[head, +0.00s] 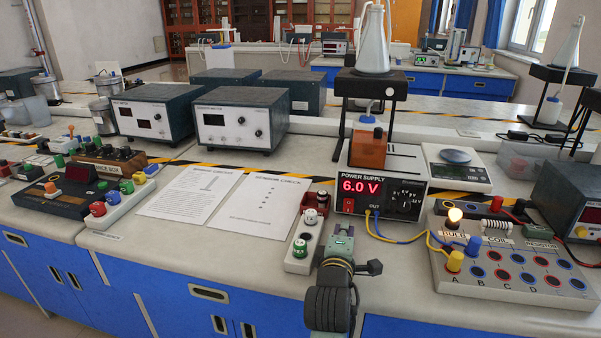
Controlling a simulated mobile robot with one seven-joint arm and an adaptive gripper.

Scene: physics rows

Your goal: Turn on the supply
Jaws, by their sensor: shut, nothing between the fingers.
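The power supply (383,195) stands on the near bench, right of centre. Its display (361,187) glows red and reads 6.0 V. A small red switch (348,206) sits at its lower left front, and a dark dial is at the right. Blue and yellow leads run from its output to the circuit board (515,272), where a small bulb (455,215) glows. My gripper (343,233) is shut and empty, in front of the supply and below the switch, apart from it as far as I can tell. Its fingertips are small and partly hidden by my wrist.
A white strip with green and white terminals (301,247) lies just left of my gripper. Two printed sheets (262,206) lie further left. A scale (456,180) stands behind the supply at right. A flask (373,50) stands on a black stand behind it.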

